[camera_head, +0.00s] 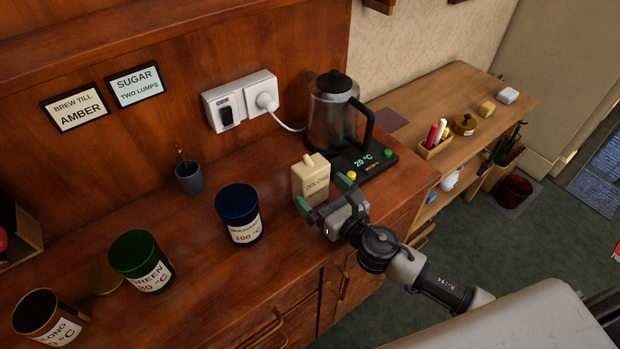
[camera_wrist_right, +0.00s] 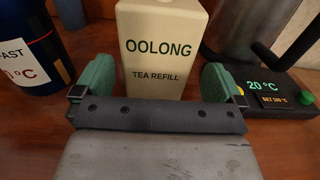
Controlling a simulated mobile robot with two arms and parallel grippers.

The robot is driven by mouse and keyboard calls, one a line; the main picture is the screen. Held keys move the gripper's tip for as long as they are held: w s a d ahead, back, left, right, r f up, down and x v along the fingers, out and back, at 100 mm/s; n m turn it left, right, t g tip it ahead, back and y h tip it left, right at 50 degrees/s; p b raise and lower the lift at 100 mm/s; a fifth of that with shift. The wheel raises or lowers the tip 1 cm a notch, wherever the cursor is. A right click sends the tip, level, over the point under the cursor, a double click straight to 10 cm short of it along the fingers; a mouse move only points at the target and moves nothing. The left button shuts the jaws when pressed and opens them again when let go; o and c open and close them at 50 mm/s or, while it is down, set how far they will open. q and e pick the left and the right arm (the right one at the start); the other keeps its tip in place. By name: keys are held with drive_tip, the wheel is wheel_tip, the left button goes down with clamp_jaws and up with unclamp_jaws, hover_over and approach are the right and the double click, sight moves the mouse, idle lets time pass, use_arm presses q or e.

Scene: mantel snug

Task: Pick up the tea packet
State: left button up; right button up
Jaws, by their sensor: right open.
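The tea packet (camera_head: 311,179) is a cream carton standing upright on the wooden counter, beside the kettle base. In the right wrist view the tea packet (camera_wrist_right: 160,55) reads "OOLONG TEA REFILL" and stands between and just beyond the green fingertips. My right gripper (camera_head: 323,194) is open in front of the packet, one finger to each side. In the wrist view the gripper (camera_wrist_right: 158,85) shows a gap on both sides of the packet, with no clear contact. The packet's lower part is hidden behind the gripper. My left gripper is not in view.
A kettle (camera_head: 333,110) on its base (camera_head: 365,160) stands close to the packet's right. A blue canister (camera_head: 239,215) stands to its left, with a green canister (camera_head: 140,262) and an open dark canister (camera_head: 48,318) farther left. A small cup (camera_head: 189,178) stands behind.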

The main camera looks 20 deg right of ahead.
sight(317, 189)
drive_tip(key=x, duration=0.4)
drive_tip(key=shift+a+r+p, duration=0.15)
drive_tip(key=shift+p, duration=0.15)
drive_tip(key=shift+s, duration=0.15)
drive_tip(key=c, duration=0.9)
drive_tip(key=shift+c, duration=0.2)
